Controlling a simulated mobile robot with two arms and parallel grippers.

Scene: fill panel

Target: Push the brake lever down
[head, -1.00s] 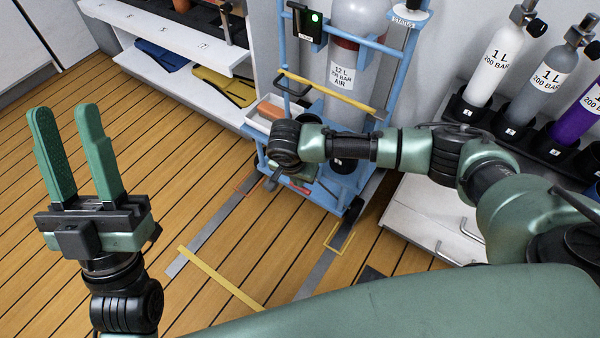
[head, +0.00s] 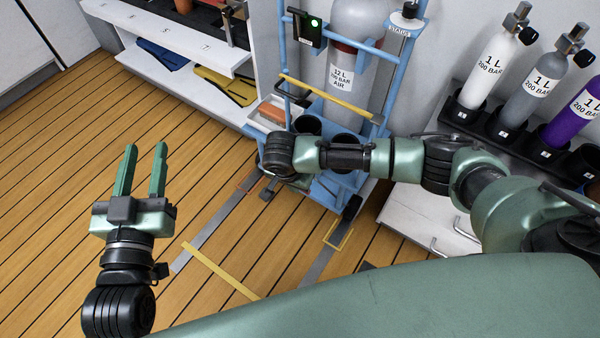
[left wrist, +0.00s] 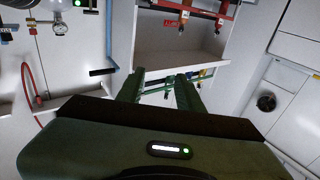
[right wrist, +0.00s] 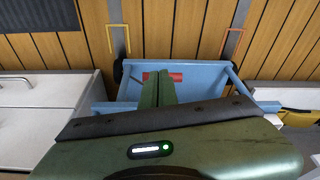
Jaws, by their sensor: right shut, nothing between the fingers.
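The blue cart (head: 375,95) stands against the wall and holds a large grey air cylinder (head: 345,95). A red bar, seemingly the brake lever (right wrist: 177,77), lies low on the cart in the right wrist view. My right gripper (right wrist: 159,76) is shut and empty, its fingertips over or right at the red bar, partly covering it. I cannot tell whether they touch. In the head view my right forearm and wrist hide the lever. My left gripper (head: 145,150) is open and empty above the wooden floor, left of the cart.
White shelving (head: 185,70) with blue and yellow fins is at the back left. A rack (head: 510,125) with several small cylinders stands on a white cabinet (head: 425,215) at the right. Grey and yellow floor markings (head: 220,270) lie before the cart. The left floor is clear.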

